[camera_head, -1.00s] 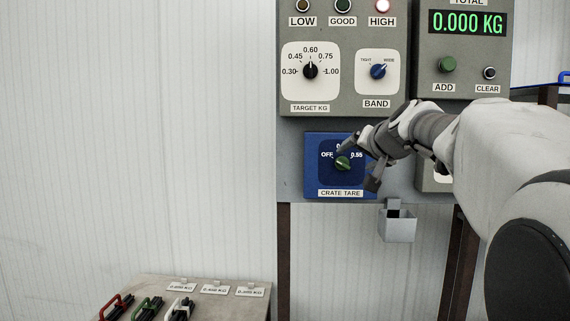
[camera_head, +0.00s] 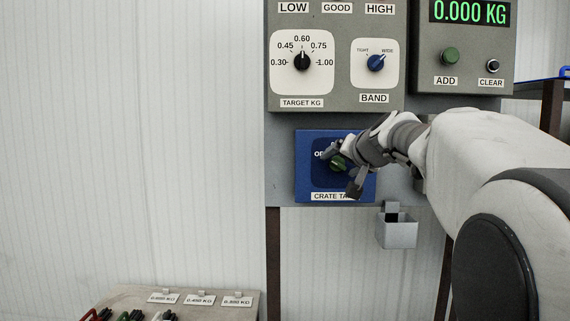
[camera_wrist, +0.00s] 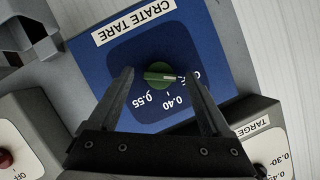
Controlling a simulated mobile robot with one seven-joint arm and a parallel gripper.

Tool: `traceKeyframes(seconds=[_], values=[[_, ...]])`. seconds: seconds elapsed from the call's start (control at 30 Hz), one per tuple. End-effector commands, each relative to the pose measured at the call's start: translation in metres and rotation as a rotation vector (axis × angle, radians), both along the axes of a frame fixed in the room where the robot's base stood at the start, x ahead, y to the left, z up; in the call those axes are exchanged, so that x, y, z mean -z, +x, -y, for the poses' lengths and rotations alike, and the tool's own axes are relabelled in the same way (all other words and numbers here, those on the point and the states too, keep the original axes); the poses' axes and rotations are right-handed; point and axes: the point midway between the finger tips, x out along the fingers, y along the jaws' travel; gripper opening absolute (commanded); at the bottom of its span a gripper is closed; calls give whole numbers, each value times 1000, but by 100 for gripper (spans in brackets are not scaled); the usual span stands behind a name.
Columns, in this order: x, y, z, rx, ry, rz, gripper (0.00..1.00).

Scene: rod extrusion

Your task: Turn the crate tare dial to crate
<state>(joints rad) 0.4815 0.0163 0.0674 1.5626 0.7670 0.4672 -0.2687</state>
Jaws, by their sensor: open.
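The crate tare dial is a small green knob (camera_head: 338,161) on a blue panel (camera_head: 304,180) low on the wall unit. In the wrist view, the knob (camera_wrist: 159,75) has a white mark pointing right, towards the partly hidden OFF label. The labels 0.40 and 0.55 show beside it; I see no label reading crate on the scale. My gripper (camera_head: 341,169) is open at the panel. In the wrist view, my gripper (camera_wrist: 157,72) has one finger on each side of the knob, with visible gaps. Its fingers partly hide the panel in the head view.
Above are the target dial (camera_head: 302,62), the blue band knob (camera_head: 376,63) and the green ADD button (camera_head: 449,55). A small grey metal box (camera_head: 397,232) hangs below right of the blue panel. A low table (camera_head: 240,311) holds colored-handled items and weight cards.

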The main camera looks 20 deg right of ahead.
Motion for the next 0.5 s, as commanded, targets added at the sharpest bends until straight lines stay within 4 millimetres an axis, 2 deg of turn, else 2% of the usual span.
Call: traceKeyframes(seconds=[0.33, 0.37, 0.5], values=[[1, 0, 0, 0, 0, 0, 82], [1, 0, 0, 0, 0, 0, 79], [1, 0, 0, 0, 0, 0, 54]])
